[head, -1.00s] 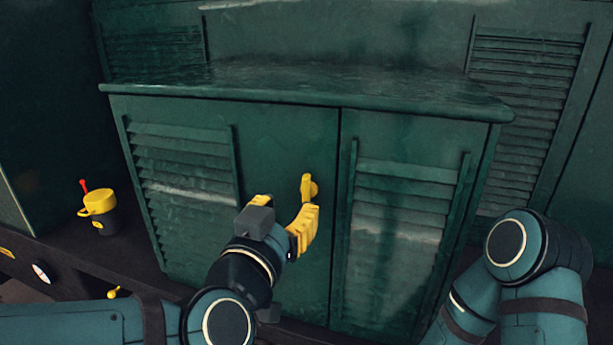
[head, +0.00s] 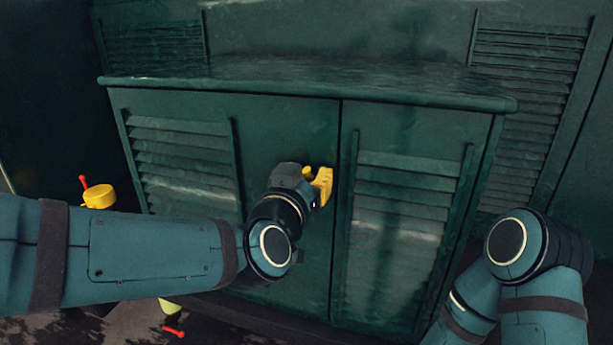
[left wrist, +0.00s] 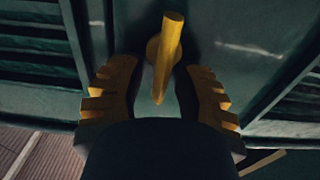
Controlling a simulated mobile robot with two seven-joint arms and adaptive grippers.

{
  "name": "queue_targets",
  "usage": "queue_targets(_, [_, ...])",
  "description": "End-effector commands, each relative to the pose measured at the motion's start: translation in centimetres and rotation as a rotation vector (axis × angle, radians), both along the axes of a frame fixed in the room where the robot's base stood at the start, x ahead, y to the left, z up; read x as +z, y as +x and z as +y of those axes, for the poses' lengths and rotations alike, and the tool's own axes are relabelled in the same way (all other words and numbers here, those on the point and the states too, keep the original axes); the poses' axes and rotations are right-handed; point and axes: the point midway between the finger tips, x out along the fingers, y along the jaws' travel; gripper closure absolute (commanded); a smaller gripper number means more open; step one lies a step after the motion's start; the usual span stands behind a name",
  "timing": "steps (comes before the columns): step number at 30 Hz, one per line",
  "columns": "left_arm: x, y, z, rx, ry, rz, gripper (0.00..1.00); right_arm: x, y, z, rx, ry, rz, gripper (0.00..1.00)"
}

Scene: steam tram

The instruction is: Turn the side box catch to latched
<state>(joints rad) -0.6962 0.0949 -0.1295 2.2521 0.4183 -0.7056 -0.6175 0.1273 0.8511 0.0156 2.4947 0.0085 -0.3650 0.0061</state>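The side box (head: 290,120) is a dark green louvred cabinet with two door panels. Its yellow catch (left wrist: 168,50) shows in the left wrist view as a round boss with a lever, one end standing out toward the camera. In the head view my gripper mostly hides it. My left gripper (head: 318,183) is at the catch, beside the seam between the panels. In the left wrist view its yellow ribbed fingers (left wrist: 158,75) are open, one on each side of the lever, with gaps visible. My right gripper is out of view.
A yellow-topped pot with a red stick (head: 98,195) stands left of the box, partly behind my left arm. A small red item (head: 173,332) shows low at the left. The box top (head: 310,85) is clear.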

Motion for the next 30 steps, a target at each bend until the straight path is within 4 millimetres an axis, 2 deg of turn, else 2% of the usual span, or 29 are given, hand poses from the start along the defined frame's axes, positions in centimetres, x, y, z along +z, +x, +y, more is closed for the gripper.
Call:
queue_targets(1, [0.0, 0.0, 0.0, 0.000, 0.000, 0.000, 0.90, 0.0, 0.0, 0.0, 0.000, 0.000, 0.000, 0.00])
queue_targets(2, [0.0, 0.0, 0.0, 0.000, 0.000, 0.000, 1.00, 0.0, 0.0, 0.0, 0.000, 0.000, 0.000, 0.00])
queue_targets(17, [0.0, 0.0, 0.1, 0.002, -0.023, 0.006, 1.00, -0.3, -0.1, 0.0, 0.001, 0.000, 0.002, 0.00])
queue_targets(23, [-0.1, 0.1, 0.3, 0.002, -0.109, 0.031, 1.00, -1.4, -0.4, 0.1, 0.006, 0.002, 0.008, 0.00])
queue_targets(30, [-0.3, 0.3, 0.8, 0.005, -0.296, 0.090, 1.00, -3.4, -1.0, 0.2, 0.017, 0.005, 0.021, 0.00])
